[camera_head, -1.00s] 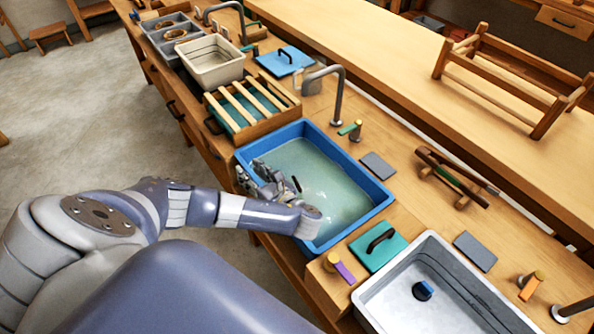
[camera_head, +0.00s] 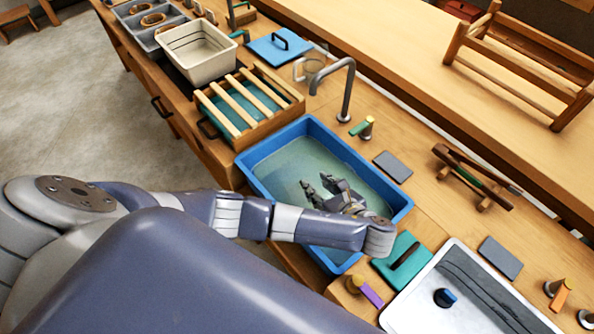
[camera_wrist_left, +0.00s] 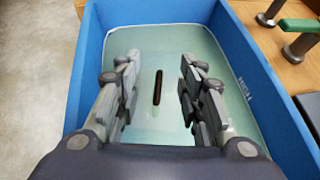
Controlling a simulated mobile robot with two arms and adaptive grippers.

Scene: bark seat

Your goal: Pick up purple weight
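My left gripper (camera_head: 318,184) is open and empty over the blue basin (camera_head: 262,153), which holds pale greenish water. In the left wrist view its two fingers (camera_wrist_left: 160,64) stand apart, pointing into the basin. Between them a narrow dark elongated thing (camera_wrist_left: 158,87) shows in or under the water; I cannot tell whether it is a slot or an object. I cannot make out a clearly purple weight in either view. A small purple tab (camera_head: 371,294) is on a brass knob at the counter's front edge. My right gripper is not in view.
The basin's blue walls surround the gripper. A metal faucet (camera_head: 346,92) arches behind it. A teal lid (camera_head: 397,272) and a white sink (camera_head: 422,312) are at the right. A slatted wooden rack (camera_head: 243,107) and a cream tub (camera_head: 203,57) are at the left.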

